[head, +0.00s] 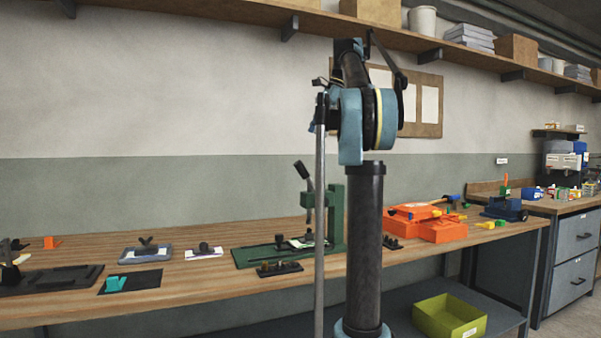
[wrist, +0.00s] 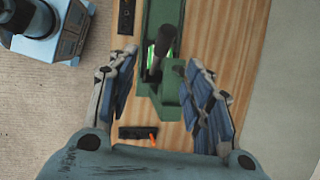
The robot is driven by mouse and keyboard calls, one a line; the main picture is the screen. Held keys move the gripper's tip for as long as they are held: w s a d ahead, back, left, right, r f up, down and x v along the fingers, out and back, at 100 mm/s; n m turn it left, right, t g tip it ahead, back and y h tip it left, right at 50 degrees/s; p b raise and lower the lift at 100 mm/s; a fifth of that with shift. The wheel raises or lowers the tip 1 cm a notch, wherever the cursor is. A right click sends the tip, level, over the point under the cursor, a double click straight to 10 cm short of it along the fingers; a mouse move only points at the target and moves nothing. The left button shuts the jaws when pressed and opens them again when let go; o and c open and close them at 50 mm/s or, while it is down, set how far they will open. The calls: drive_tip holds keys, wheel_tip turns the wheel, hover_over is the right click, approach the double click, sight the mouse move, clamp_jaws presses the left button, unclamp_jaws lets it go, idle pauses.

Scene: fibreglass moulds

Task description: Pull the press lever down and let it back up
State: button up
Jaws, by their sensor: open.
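The green press (head: 336,215) stands on the wooden bench, on a flat green base. Its lever (head: 304,172) has a dark grip and slants up and to the left. In the wrist view the green press (wrist: 168,100) lies below my gripper, and the dark lever grip (wrist: 163,42) shows near the gap between the fingertips. My gripper (wrist: 161,60) is open and nothing is held in it. I cannot tell how far the grip is from the fingers. In the head view my gripper is not clearly visible, and my arm hides part of the bench just right of the press.
Orange moulds (head: 440,228) lie right of the press. A small dark block strip (head: 278,268) lies in front of it. A grey tray (head: 145,254) and a dark mat (head: 130,282) lie to the left. A yellow-green bin (head: 449,316) sits below the bench. A shelf (head: 440,48) runs above.

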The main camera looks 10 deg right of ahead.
sight(301, 168)
drive_tip(key=shift+m, duration=0.3)
drive_tip(key=x, duration=1)
drive_tip(key=w+x, duration=0.1)
drive_tip(key=x, duration=0.5)
drive_tip(key=shift+a, duration=0.25)
clamp_jaws()
